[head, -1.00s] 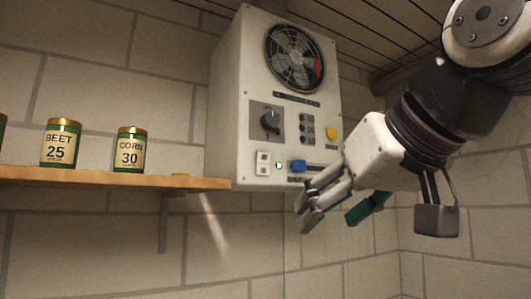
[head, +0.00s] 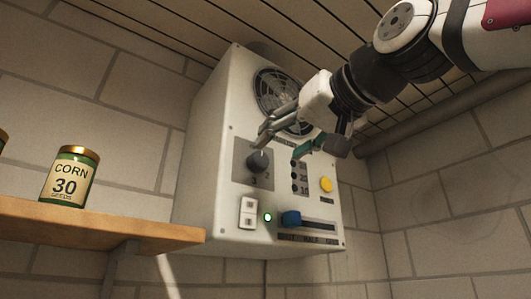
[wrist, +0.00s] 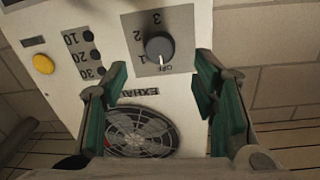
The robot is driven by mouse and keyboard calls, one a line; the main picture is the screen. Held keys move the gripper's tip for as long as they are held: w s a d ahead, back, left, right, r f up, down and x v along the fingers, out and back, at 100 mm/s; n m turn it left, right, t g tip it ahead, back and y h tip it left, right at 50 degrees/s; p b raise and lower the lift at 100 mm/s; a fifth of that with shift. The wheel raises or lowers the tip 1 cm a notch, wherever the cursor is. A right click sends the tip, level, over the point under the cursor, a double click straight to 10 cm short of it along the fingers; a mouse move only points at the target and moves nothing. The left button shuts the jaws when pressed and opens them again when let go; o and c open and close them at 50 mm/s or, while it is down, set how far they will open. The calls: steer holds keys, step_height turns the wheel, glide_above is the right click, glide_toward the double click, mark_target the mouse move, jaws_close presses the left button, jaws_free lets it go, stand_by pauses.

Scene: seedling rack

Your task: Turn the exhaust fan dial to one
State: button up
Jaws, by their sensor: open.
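The exhaust fan dial (head: 258,162) is a dark round knob on a grey plate on the front of a white wall box (head: 215,150). In the wrist view the dial (wrist: 159,46) appears inverted, with OFF, 1, 2 and 3 around it; its white mark points toward OFF. My gripper (head: 282,146) is in front of the box, just above the dial in the head view, and covers part of the plate's top. In the wrist view my gripper (wrist: 161,72) is open and empty, its fingers to either side of the dial. I see no contact with the knob.
The box also has a fan grille (head: 283,95), buttons marked 10, 20 and 30, a yellow button (head: 326,184), a white switch (head: 247,213), a lit green lamp (head: 267,217) and a blue slider (head: 291,218). A wooden shelf (head: 110,228) holding a CORN jar (head: 69,177) is at left.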

mark_target(261, 160)
steer(key=p+x, duration=0.1)
steer(key=x, duration=0.6)
steer(key=shift+c, duration=0.5)
steer(key=c, duration=1.1)
